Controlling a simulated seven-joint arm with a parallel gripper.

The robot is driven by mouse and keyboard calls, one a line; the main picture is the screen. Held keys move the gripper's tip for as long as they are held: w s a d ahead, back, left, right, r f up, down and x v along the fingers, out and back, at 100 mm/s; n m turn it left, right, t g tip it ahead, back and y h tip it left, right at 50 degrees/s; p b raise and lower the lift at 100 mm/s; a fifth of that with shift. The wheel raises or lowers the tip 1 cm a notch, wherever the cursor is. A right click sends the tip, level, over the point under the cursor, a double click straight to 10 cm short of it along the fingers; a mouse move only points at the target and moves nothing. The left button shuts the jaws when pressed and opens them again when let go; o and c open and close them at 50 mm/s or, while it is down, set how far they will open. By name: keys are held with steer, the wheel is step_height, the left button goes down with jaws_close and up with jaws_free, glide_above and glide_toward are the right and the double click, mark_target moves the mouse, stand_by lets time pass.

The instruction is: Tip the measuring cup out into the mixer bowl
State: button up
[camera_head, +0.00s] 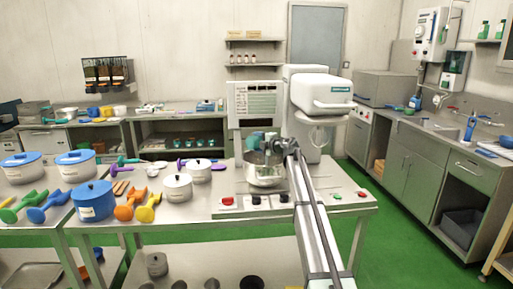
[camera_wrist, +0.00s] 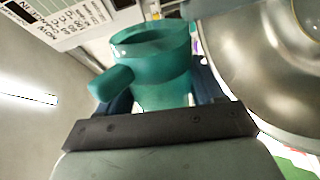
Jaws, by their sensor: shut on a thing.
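The measuring cup (camera_wrist: 155,62) is teal, with a stubby handle toward the lower left in the wrist view. It also shows small in the head view (camera_head: 254,140). My gripper (camera_wrist: 163,95) is shut on it, with a dark finger on either side. The metal mixer bowl (camera_head: 264,174) sits under the mixer, and the cup is above its left rim in the head view. The bowl (camera_wrist: 245,60) fills the right of the wrist view, beside the cup. The cup's contents are hidden, and its exact tilt is unclear.
The white mixer head (camera_head: 320,92) stands just right of and above the bowl. A printed panel (camera_head: 255,105) stands behind the cup. Lidded white pots (camera_head: 178,188), a blue pot (camera_head: 94,200) and coloured scoops (camera_head: 148,207) stand left on the metal table. Buttons line the table's front edge.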

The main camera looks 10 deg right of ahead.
steer(key=r+m, duration=0.1)
steer(key=m, duration=0.1)
steer(key=w+d+r+m+y, duration=0.1)
steer(key=m, duration=0.1)
steer(key=d+r+m, duration=0.1)
steer(key=shift+w+r+m+g, duration=0.15)
steer(key=shift+m+g, duration=0.15)
steer(key=shift+m, duration=0.1)
stand_by(0.3)
